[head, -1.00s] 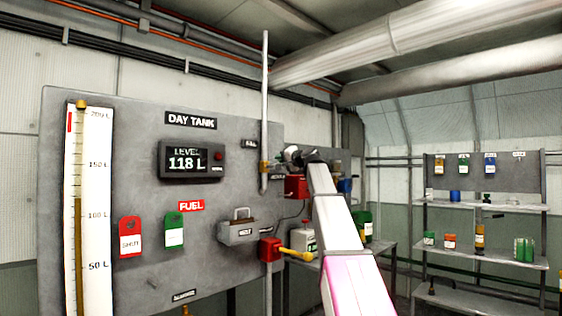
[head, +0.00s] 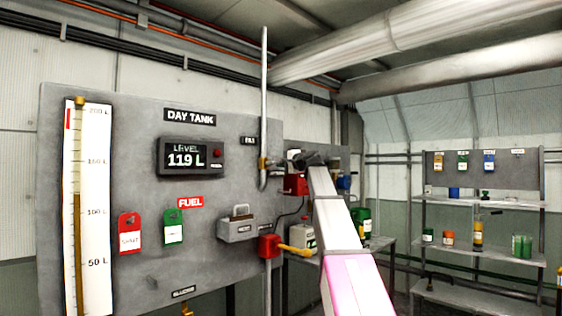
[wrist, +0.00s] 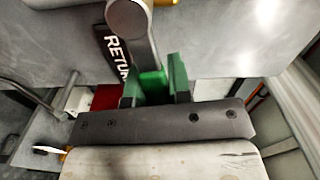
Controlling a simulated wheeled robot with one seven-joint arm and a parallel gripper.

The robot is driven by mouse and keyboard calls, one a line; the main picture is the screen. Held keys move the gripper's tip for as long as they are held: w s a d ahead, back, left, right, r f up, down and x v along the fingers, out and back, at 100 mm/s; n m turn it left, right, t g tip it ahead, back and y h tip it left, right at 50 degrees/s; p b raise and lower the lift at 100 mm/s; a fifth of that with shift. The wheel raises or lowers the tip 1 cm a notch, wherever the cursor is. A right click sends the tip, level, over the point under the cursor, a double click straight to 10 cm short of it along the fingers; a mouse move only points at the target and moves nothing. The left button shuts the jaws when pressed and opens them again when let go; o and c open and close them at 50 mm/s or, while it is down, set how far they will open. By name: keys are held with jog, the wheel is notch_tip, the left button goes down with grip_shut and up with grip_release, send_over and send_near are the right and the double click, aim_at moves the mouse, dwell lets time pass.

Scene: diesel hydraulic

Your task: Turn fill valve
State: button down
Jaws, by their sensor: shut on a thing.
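The fill valve (head: 263,163) is a small brass-coloured body on the vertical grey pipe, below the FILL label at the right edge of the day tank panel. My gripper (head: 293,155) is just right of it in the head view, small and partly hidden by my arm. In the wrist view my gripper (wrist: 154,84) has its green fingers shut at the lower end of a grey bar (wrist: 143,45) with a round end, seemingly the valve's handle. The exact contact is hidden. The level display (head: 186,157) reads 119 L.
A RETURN label (wrist: 113,50) lies close beside the fingers. A red box (head: 296,185) and a red valve box with a yellow handle (head: 297,250) are near my arm. The tank panel (head: 120,160) fills the left. Shelves (head: 484,208) with containers stand at right.

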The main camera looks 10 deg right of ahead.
jog(key=shift+f+m, duration=0.4)
jog(key=shift+m, duration=0.2)
jog(key=c, duration=1)
grip_release()
jog(key=shift+c, duration=0.2)
jog(key=shift+d, duration=0.1)
jog(key=v, duration=1)
jog(key=shift+s+d, duration=0.2)
jog(key=shift+s, duration=0.15)
